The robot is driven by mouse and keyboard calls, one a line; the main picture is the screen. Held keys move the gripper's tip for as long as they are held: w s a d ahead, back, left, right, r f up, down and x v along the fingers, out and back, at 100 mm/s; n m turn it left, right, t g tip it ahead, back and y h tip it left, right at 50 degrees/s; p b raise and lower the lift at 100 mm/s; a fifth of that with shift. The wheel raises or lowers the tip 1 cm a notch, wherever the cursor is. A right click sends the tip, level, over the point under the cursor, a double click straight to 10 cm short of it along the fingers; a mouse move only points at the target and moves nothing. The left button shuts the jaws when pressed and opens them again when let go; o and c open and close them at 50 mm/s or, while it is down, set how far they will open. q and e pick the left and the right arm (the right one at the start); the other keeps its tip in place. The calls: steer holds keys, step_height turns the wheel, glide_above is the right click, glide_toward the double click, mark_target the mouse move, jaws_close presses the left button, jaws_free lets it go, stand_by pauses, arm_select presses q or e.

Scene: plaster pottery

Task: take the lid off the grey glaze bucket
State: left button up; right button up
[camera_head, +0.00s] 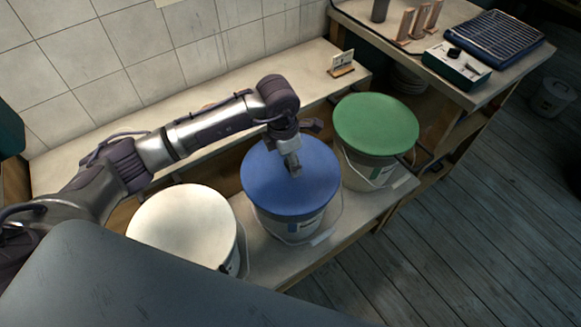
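Three lidded buckets stand in a row on a low bench. One has a cream-white lid (183,226), the middle one a blue lid (262,187) and the right one a green lid (376,124). All three lids lie on their buckets. No lid looks grey, and I cannot tell which bucket holds grey glaze; the labels are too small to read. My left gripper (303,146) is over the far part of the blue lid, its fingers spread apart with nothing between them. Whether a fingertip touches the lid is unclear. My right gripper is out of view.
A tiled wall (120,65) and a ledge (115,128) with a small card stand (342,64) lie behind the buckets. A worktop at upper right holds a green box (456,66) and a blue rack (491,42).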

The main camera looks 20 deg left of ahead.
arm_select(q)
steer(key=shift+d+f, duration=0.1)
steer(key=shift+f, duration=0.65)
jaws_close()
steer(key=shift+w+r, duration=0.1)
steer(key=shift+r, duration=0.1)
step_height(320, 180, up, 4)
steer(key=shift+r+b, duration=0.1)
steer(key=shift+b, duration=0.3)
steer(key=w+d+r+b, duration=0.1)
steer(key=d+r+b, duration=0.1)
steer(key=d+r, duration=0.4)
steer(key=d, duration=0.5)
steer(key=shift+w+d+r, duration=0.25)
steer(key=shift+d+r, duration=0.05)
